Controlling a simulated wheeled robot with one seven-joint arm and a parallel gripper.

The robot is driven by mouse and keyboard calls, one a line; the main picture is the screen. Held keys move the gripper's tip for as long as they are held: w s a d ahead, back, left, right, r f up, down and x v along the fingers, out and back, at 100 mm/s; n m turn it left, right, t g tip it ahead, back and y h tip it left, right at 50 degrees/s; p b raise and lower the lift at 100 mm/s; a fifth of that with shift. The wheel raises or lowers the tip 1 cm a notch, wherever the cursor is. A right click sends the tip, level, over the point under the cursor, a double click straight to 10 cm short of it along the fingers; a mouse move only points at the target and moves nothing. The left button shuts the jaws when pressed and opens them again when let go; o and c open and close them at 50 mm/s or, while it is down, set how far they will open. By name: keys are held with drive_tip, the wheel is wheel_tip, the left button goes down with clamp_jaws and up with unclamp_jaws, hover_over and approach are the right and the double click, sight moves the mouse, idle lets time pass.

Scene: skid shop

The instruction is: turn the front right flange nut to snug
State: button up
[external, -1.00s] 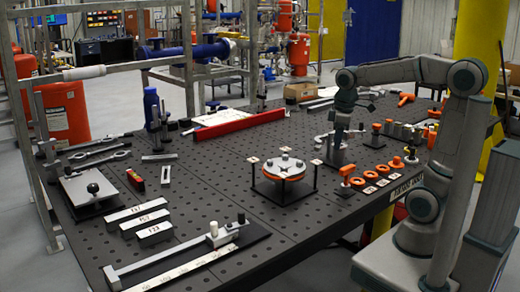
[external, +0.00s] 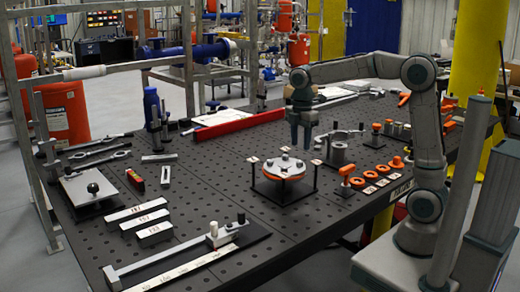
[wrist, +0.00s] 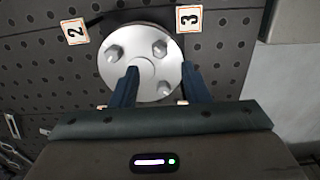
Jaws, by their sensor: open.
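The round grey flange (external: 284,164) with an orange-red layer under it stands on a black four-post stand on the bench. In the wrist view the flange (wrist: 144,79) shows three hex nuts: upper left (wrist: 114,53), upper right (wrist: 160,48) and lower right (wrist: 164,88). The lower left of the flange is hidden behind a finger. I cannot tell for certain which nut is the front right one. My gripper (external: 300,147) points down above the flange's far right side. In the wrist view my gripper (wrist: 159,68) is open, its blue fingers apart with nothing held between them.
Numbered tags 2 (wrist: 74,31) and 3 (wrist: 189,19) sit around the flange. A grey ring holder (external: 338,150) stands right of my gripper. Orange rings (external: 381,169) line the bench's right edge.

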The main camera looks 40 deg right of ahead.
sight(300, 162)
wheel_tip(300, 162, down, 7)
drive_tip(key=shift+r, duration=0.2)
clamp_jaws()
